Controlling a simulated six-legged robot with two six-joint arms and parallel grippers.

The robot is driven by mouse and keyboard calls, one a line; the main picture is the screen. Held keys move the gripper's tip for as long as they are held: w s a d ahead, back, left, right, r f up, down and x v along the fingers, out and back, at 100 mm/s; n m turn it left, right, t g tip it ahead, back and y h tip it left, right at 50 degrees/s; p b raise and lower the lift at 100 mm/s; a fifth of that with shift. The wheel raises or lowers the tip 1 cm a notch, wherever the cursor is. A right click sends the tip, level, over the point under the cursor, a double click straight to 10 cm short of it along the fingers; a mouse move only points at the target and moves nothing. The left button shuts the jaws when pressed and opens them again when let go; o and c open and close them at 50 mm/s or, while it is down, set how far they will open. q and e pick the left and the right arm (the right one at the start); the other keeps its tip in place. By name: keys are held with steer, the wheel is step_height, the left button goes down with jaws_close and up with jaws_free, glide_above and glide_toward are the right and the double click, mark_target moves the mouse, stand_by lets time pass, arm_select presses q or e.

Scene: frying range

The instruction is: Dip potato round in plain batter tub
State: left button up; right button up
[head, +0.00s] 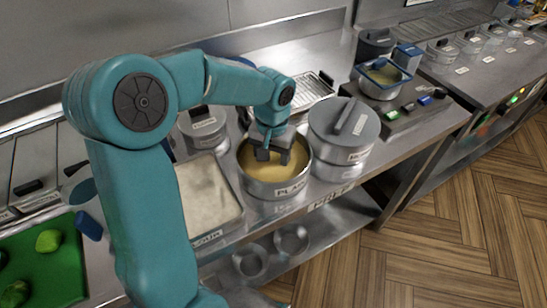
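The plain batter tub (275,191) is a round steel tub with a "PLAIN" label, filled with yellow-tan batter. My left gripper (273,160) points down inside the tub's rim, its dark fingertips at or just above the batter. Its fingers look a little apart, but what is between them is too small to make out. No potato round can be made out; one could be hidden by the fingers or the batter. My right gripper is not in view.
A lidded steel tub (343,132) stands close to the right of the batter tub. A pale, flour-filled tray (207,193) is on its left. A wire rack (312,88) lies behind. A green board (45,262) with green items is at lower left.

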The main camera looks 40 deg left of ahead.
arm_select(q)
steer(key=shift+d, duration=0.6)
steer(key=shift+a, duration=0.6)
steer(key=shift+d, duration=0.35)
step_height(320, 180, up, 10)
steer(key=p, duration=0.8)
steer(key=shift+r, duration=0.2)
stand_by(0.7)
step_height(320, 180, up, 3)
steer(key=shift+p, duration=1.25)
